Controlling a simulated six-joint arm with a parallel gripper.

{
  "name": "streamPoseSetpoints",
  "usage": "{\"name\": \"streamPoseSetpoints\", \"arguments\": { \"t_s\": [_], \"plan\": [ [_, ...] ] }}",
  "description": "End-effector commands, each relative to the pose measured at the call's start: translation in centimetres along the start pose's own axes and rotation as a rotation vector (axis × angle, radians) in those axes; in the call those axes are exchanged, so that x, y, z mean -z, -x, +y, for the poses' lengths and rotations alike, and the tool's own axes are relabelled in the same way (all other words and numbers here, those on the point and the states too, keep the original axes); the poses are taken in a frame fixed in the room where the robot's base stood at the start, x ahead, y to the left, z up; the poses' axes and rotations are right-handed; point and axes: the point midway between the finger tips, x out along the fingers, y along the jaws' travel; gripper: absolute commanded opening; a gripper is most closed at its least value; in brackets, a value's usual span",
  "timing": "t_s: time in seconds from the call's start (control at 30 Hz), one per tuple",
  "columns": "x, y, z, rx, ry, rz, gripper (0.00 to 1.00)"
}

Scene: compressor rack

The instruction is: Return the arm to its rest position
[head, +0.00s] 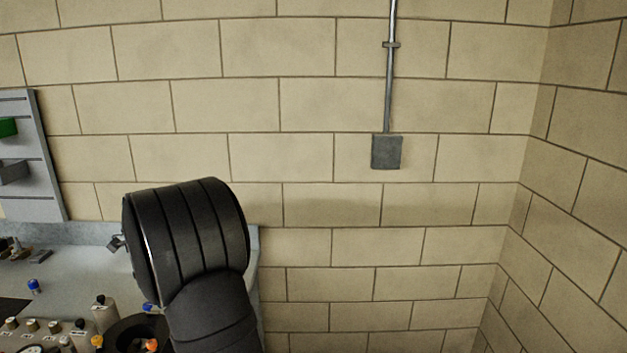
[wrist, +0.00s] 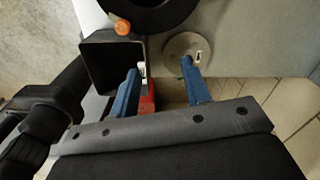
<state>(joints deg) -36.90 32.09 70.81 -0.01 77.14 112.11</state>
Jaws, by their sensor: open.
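My gripper (wrist: 164,68) shows in the wrist view with its two blue fingers spread apart and nothing held between the tips. A red object (wrist: 148,103) is partly visible behind the left finger; I cannot tell what it is. In the head view my dark arm rises at the lower left, in front of the bench and wall. My gripper cannot be made out there.
The grey bench (head: 75,262) at the left holds several small bottles. A slatted panel (head: 28,165) hangs above it. The wrist view shows a black open box (wrist: 112,62), an orange-ended item (wrist: 122,28), a black round rim (wrist: 155,14) and a pale disc (wrist: 183,46).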

Motion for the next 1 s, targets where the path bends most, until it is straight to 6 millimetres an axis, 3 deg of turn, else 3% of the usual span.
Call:
{"name": "streamPoseSetpoints", "arguments": {
  "t_s": [0.3, 0.53, 0.73, 1.0],
  "plan": [
    [-5.6, -3.4, -0.2, -0.001, 0.004, 0.000, 0.43],
    [-8.8, -5.3, -0.4, 0.000, 0.002, 0.000, 0.43],
    [-9.1, -6.7, -0.4, 0.000, 0.000, 0.000, 0.43],
    [-9.2, -7.0, -0.4, 0.001, 0.000, -0.001, 0.43]
  ]
}}
